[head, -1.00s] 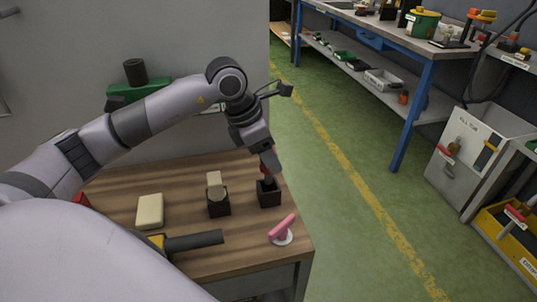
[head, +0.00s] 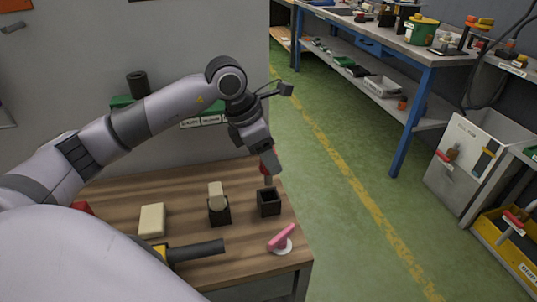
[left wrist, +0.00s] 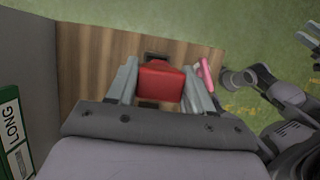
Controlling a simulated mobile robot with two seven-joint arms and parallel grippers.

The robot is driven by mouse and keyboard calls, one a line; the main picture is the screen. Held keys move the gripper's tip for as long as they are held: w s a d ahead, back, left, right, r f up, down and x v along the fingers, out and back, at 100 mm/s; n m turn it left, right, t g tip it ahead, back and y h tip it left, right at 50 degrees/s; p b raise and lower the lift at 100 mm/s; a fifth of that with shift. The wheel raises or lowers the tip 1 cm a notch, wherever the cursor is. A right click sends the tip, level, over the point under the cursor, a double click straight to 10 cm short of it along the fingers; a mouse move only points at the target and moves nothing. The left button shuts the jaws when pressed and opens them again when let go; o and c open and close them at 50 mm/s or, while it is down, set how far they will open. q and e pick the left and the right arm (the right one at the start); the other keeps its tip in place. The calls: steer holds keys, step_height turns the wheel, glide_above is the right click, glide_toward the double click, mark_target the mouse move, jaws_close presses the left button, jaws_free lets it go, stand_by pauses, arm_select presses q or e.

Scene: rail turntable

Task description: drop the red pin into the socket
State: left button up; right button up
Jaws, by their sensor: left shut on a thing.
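The red pin (head: 264,168) is held between the fingers of my left gripper (head: 268,166); in the left wrist view its red block-like end (left wrist: 161,82) fills the gap between the fingers. The black square socket (head: 268,203) stands near the right edge of the wooden table, with its dark opening facing up. The pin hangs above and slightly behind the socket in the head view, with a small gap between them. The pin's lower end is hard to make out.
A second black holder (head: 219,213) with a beige block in it stands left of the socket. A cream block (head: 152,220), a dark cylinder-shaped handle (head: 196,250) and a pink lever on a white base (head: 281,238) are also on the table (head: 188,187).

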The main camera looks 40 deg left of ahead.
arm_select(q)
steer(key=shift+r+p, duration=1.35)
steer(key=shift+r, duration=0.9)
steer(key=shift+f, duration=0.1)
